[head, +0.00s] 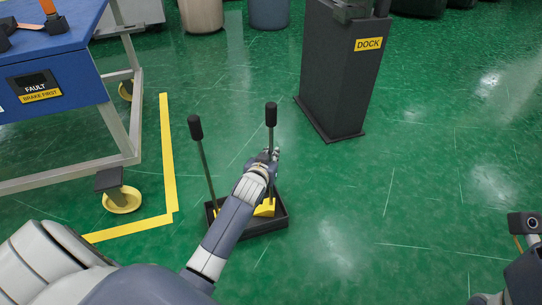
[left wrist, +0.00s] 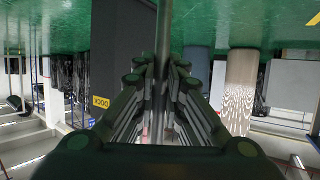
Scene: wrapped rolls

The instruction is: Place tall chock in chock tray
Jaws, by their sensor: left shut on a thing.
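The black chock tray (head: 262,229) lies on the green floor at the middle of the head view. My left gripper (head: 268,158) is shut around the upright rod of the tall chock (head: 271,137), below its black grip. The rod also passes between the fingers in the left wrist view (left wrist: 164,30). This chock's yellow wedge (head: 266,208) shows over the tray's right part, partly behind my arm; I cannot tell whether it touches the tray floor. A second chock (head: 206,165), with a leaning rod, stands in the tray's left part.
A dark dock post (head: 340,75) stands beyond the tray to the right. A blue-topped cart (head: 55,65) with a caster (head: 121,199) is at the left, beside yellow floor tape (head: 168,150). Bins (head: 201,14) stand at the back. Floor to the right is clear.

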